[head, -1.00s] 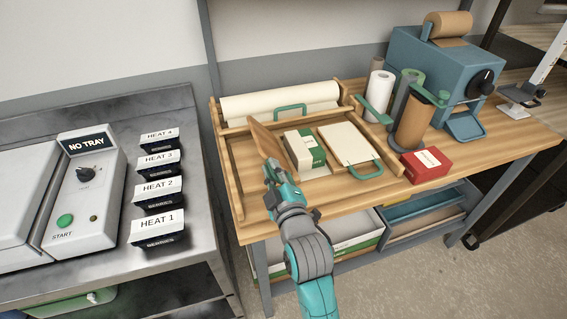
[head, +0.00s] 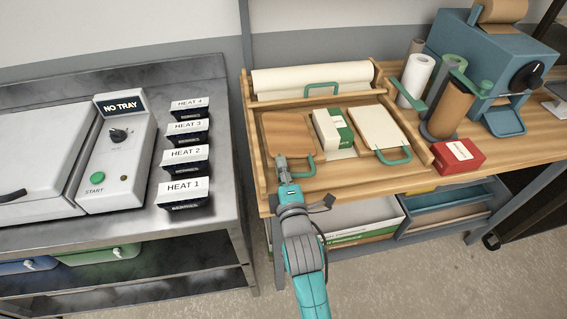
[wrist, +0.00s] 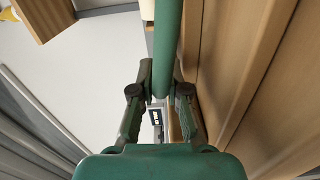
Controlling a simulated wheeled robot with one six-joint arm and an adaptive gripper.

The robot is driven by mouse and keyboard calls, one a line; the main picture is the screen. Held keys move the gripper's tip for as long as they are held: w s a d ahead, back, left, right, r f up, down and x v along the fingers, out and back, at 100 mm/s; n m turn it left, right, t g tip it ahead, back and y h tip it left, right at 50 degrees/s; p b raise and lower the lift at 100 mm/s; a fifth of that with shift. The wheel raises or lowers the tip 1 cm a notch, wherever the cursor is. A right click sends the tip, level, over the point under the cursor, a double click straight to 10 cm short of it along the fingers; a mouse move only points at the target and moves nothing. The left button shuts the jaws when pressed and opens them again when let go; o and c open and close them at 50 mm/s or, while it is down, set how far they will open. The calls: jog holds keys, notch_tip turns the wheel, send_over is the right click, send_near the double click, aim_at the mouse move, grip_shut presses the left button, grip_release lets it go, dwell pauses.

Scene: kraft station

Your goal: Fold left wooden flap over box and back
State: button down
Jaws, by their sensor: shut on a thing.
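The left wooden flap (head: 289,134) lies about flat in the wooden frame, to the left of the box. Its green handle (head: 303,171) is at the front right corner, and its bar shows in the wrist view (wrist: 167,40). The white and green box (head: 333,131) stands in the middle, its top uncovered by the left flap. The right flap (head: 374,128), pale on top, lies flat to the right of the box. My gripper (head: 282,161) is shut on the left flap's handle; the wrist view shows the bar between the fingers (wrist: 160,95).
A paper roll (head: 318,80) lies behind, with a flap and green handle (head: 321,89) before it. A red box (head: 458,156) and roll stand (head: 445,118) are at the right.

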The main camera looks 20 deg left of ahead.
jog(key=shift+f, duration=0.3)
jog(key=c, duration=1.2)
grip_release()
jog(key=v, duration=1.2)
